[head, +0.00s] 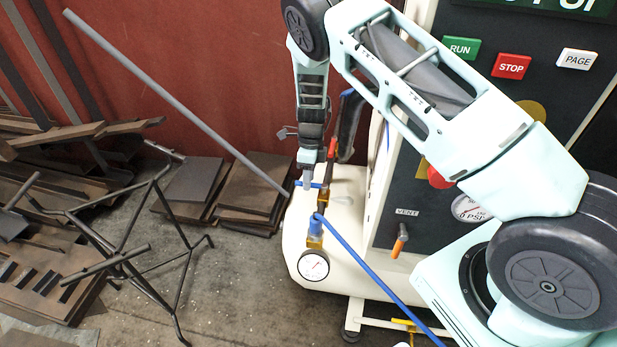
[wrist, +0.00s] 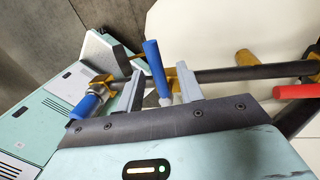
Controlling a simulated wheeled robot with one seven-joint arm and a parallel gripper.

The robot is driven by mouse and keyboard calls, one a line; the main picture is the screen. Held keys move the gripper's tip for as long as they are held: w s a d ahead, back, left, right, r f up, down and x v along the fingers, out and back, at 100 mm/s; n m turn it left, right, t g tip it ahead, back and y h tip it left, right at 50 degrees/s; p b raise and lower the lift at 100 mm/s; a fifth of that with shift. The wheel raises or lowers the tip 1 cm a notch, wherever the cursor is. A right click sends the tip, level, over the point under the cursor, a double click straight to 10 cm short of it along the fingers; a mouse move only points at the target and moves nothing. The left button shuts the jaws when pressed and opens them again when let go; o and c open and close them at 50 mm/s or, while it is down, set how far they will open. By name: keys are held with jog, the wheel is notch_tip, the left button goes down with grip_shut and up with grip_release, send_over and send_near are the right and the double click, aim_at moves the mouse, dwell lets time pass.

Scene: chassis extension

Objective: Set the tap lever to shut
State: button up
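A blue tap lever (wrist: 155,66) stands up from a brass fitting on a dark pipe in the wrist view. In the head view it shows as a short blue bar (head: 317,185) on top of the cream tank. My gripper (wrist: 160,72) is open, with one grey finger on each side of the blue lever. Gaps show between the lever and the fingers, so I see no grip on it. In the head view my gripper (head: 308,182) points down at the lever and partly hides it.
A blue hose coupling (wrist: 88,104) on brass lies left of the fingers; its hose (head: 372,272) runs down right. A red handle (wrist: 298,91) sits further along the pipe. A pressure gauge (head: 313,265) is on the tank (head: 375,262). The control panel (head: 420,185) stands close right.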

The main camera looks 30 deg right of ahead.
notch_tip(320, 180, up, 17)
jog(key=w+d, duration=0.2)
jog(key=shift+w+b, duration=0.25)
jog(key=shift+b, duration=0.15)
dwell(0.6)
